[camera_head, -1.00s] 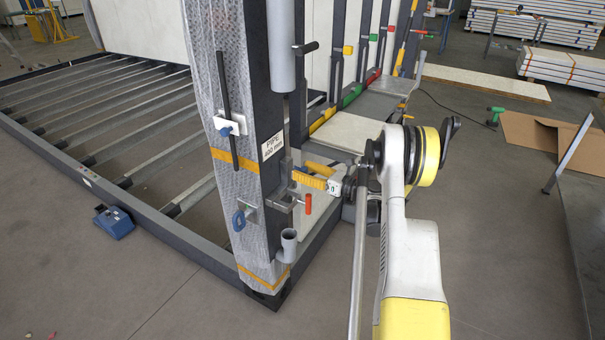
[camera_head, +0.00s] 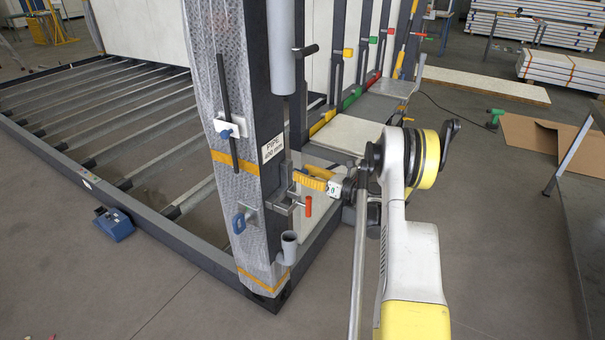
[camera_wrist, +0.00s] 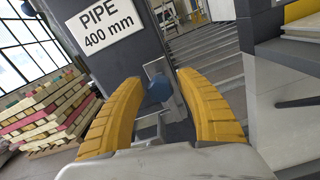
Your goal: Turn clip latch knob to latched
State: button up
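A round blue knob (camera_wrist: 158,88) shows in the wrist view between the yellow fingers, in front of a grey metal bracket on the dark post. I take it for the clip latch knob. My gripper (camera_wrist: 155,95) is open, with one finger on each side of the knob and visible gaps on both sides. In the head view my gripper (camera_head: 305,181) reaches left to the post's right side, below the "PIPE 400 mm" label (camera_head: 273,147). There I cannot make out the knob behind the fingers, and its latch position is not clear.
A red-handled clamp (camera_head: 308,206) and a grey cup (camera_head: 289,245) are just below my gripper. The wrapped post (camera_head: 234,185) carries a blue knob on a white plate (camera_head: 225,131) and a blue handle (camera_head: 239,221). Open floor lies at front left.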

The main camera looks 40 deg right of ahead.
dwell(0.3)
jog(key=v, duration=1.2)
jog(key=shift+a, duration=0.1)
jog(key=w+a+r+n+g, duration=0.45)
jog(key=a+r+n, duration=0.3)
jog(key=a, duration=0.55)
jog(key=s+a+r+n+g+h, duration=0.1)
jog(key=a+r+n, duration=0.15)
jog(key=a, duration=0.35)
jog(key=s+a+r+n+g, duration=0.1)
jog(key=a+r+n+g, duration=0.1)
jog(key=a+n, duration=0.25)
jog(key=s+a+n+h, duration=0.2)
jog(key=s+a+n, duration=0.2)
jog(key=s+n, duration=0.2)
jog(key=s+a+r+n+g+h, duration=0.1)
jog(key=s+a+n+h, duration=0.1)
jog(key=s+a+n, duration=0.3)
jog(key=s+a+r+n+g+h, duration=0.1)
jog(key=s+a+n+h, duration=0.1)
jog(key=s+a+n, duration=0.3)
jog(key=shift+s+a+n, duration=0.1)
jog(key=shift+s+n, duration=0.8)
jog(key=shift+s, duration=0.8)
jog(key=shift+s+a+n, duration=0.1)
jog(key=shift+s+n, duration=0.75)
jog(key=shift+s, duration=0.85)
